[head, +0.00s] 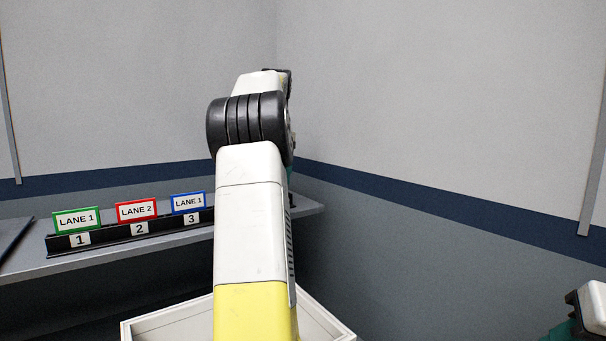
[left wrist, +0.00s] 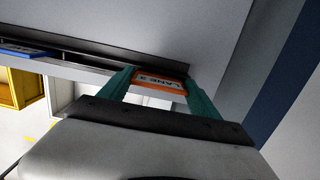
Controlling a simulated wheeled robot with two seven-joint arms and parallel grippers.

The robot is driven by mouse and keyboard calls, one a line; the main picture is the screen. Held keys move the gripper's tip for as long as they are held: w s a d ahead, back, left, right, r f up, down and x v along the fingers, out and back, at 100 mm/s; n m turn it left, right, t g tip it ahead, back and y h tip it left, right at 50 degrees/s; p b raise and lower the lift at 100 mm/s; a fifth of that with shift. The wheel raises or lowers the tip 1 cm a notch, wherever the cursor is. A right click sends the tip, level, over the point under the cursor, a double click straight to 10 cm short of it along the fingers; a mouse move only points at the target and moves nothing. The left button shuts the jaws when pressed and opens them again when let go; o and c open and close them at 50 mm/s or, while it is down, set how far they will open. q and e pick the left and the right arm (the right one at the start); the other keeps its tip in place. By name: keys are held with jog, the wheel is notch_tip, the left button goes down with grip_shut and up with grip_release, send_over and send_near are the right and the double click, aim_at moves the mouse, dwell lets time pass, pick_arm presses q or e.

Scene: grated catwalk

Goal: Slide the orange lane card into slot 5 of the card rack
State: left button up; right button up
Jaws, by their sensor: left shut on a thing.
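The orange card (left wrist: 160,82), reading LANE 3, is between the teal fingers of my left gripper (left wrist: 160,76) in the left wrist view. The gripper is shut on it. The card is close to the dark rack's end part; I cannot tell whether it touches or sits in a slot. In the head view the black card rack (head: 110,236) shows labels 1, 2 and 3; my left arm hides its farther slots, the card and nearly all of the gripper. Part of my right arm's end (head: 588,308) shows at the lower right, its fingers not clear.
Slots 1 to 3 hold a green card (head: 76,219), a red card (head: 136,210) and a blue card (head: 188,202). The rack stands on a grey shelf (head: 120,256) by the wall. A white open-topped bin (head: 165,321) is below, and a yellow bin (left wrist: 24,88) shows in the wrist view.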

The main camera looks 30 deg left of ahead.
pick_arm(q)
jog(key=shift+f, duration=0.6)
jog(key=o, duration=1.4)
jog(key=shift+o, duration=0.4)
jog(key=shift+r, duration=4)
